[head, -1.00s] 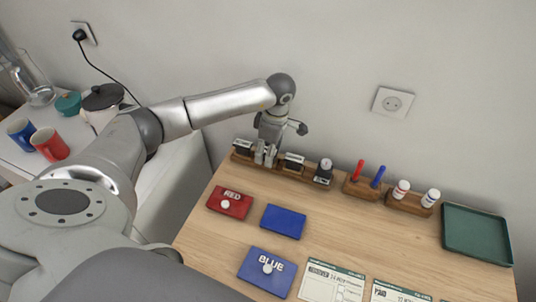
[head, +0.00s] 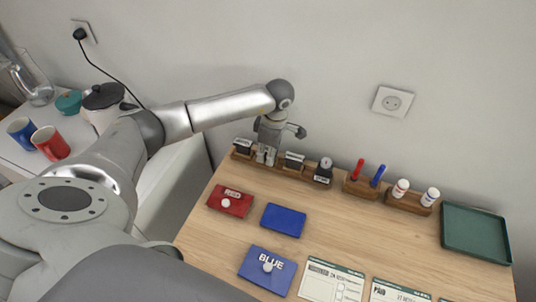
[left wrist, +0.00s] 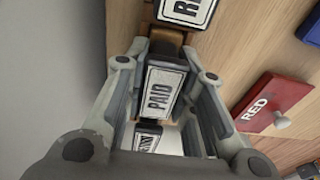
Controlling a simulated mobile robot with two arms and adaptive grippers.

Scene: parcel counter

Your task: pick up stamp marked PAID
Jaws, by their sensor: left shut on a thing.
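The stamp marked PAID (left wrist: 160,92) shows in the left wrist view, black with a white label, between the fingers of my left gripper (left wrist: 166,76). The gripper is shut on it. In the head view my left gripper (head: 266,156) is at the wooden stamp rack (head: 308,181), and its fingers hide most of the PAID stamp. Another stamp (head: 243,146) stands to its left, and a stamp (head: 293,160) and a round-topped stamp (head: 323,171) stand to its right. I cannot tell whether the held stamp still touches the rack. My right gripper is out of view.
A red pad tin (head: 237,206), a blue pad (head: 283,220) and a tin marked BLUE (head: 275,284) lie in front. Pens (head: 359,169), white bottles (head: 401,188) and a green tray (head: 475,232) are to the right. The wall is close behind the rack.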

